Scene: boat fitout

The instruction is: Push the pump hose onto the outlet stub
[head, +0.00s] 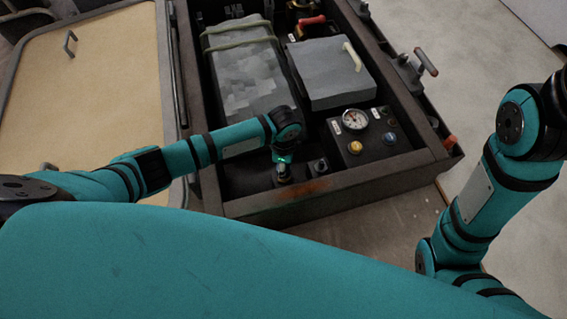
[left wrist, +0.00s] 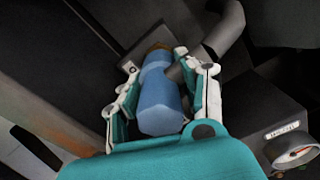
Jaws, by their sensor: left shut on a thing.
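In the left wrist view, a short blue cylinder (left wrist: 160,105), which looks like the pump hose's end, lies between the pads of my left gripper (left wrist: 163,92). The gripper is shut on it. A brown ring (left wrist: 157,49) shows at its far end, by a dark block; I cannot tell if this is the outlet stub or whether the two are joined. A grey pipe (left wrist: 228,32) passes close beside the cylinder. In the head view my left gripper (head: 283,168) points down into the front of the dark bay, and its own wrist hides most of the hose. My right gripper is out of view.
The framed bay (head: 330,196) has a raised front wall close to my left gripper. A gauge panel (head: 365,138) with knobs stands to the right. A strapped grey box (head: 245,75) and a lidded grey box (head: 330,75) fill the back. A tan hatch panel (head: 85,95) lies left.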

